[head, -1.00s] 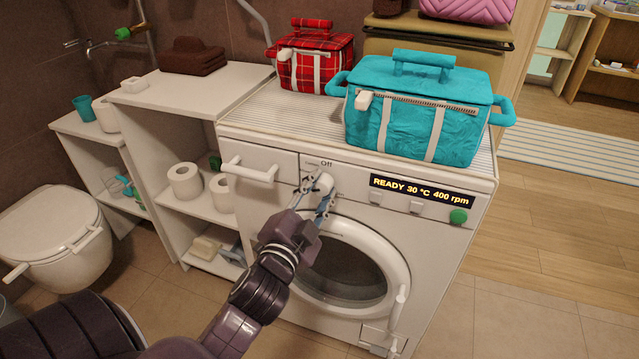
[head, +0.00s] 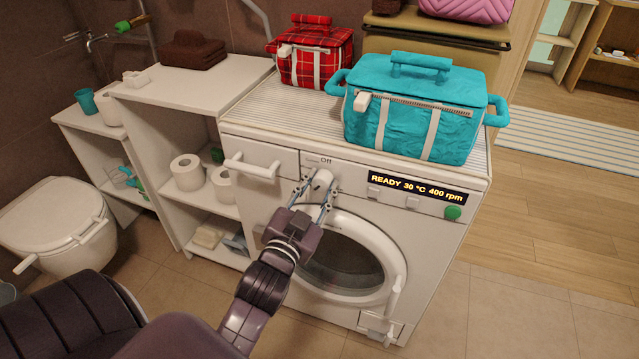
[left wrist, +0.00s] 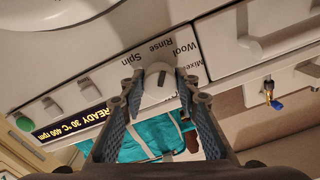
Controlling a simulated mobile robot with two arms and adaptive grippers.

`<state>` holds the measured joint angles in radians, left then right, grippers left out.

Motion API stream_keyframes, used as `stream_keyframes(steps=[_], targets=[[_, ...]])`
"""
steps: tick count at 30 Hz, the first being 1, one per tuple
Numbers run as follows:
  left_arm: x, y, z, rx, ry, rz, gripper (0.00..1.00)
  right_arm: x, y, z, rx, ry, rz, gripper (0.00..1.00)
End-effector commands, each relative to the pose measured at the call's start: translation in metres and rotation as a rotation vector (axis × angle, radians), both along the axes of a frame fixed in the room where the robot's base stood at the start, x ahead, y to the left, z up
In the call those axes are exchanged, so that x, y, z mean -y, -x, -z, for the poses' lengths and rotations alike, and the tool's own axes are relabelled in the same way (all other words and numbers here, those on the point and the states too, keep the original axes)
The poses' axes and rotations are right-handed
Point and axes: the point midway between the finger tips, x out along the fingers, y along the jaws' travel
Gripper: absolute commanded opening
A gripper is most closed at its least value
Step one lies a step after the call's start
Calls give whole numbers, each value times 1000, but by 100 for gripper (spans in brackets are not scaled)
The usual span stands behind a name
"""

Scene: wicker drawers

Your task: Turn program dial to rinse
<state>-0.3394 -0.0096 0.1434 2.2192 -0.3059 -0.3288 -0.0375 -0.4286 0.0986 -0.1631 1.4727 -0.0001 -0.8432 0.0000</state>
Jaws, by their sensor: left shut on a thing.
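The white program dial (head: 322,178) is on the washing machine's front panel, below the "Off" label, left of the display (head: 417,189) reading "READY 30 °C 400 rpm". In the left wrist view the dial (left wrist: 153,92) shows upside down with "Spin", "Rinse", "Wool" and "Mixed" printed around it. A dark mark on its face lies roughly in line with "Rinse"; I cannot tell which end is the pointer. My left gripper (head: 317,198) is shut on the dial, one finger on each side, as the left wrist view also shows (left wrist: 165,91). My right gripper is not in view.
The round door (head: 345,262) is below the dial. The drawer handle (head: 250,168) is left of it, and buttons and a green knob (head: 453,212) are right. A turquoise bag (head: 415,110) and a red plaid bag (head: 310,52) stand on top. Shelves (head: 190,95) stand left.

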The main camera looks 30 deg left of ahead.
Motion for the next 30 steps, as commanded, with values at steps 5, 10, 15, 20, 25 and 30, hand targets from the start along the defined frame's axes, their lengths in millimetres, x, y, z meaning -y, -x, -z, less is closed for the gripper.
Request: stream_keyframes(steps=[5, 10, 15, 20, 25, 30], targets=[[0, 0, 2, -3, 3, 1, 5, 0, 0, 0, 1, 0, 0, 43], [0, 0, 2, -3, 2, 1, 31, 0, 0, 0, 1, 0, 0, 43], [0, 0, 1, -2, 1, 0, 47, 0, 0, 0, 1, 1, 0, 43], [0, 0, 1, -1, 0, 1, 47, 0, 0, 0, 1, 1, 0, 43], [1, 4, 1, -2, 1, 0, 47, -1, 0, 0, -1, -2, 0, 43], [6, 23, 2, -4, 1, -1, 47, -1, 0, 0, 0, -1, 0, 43]])
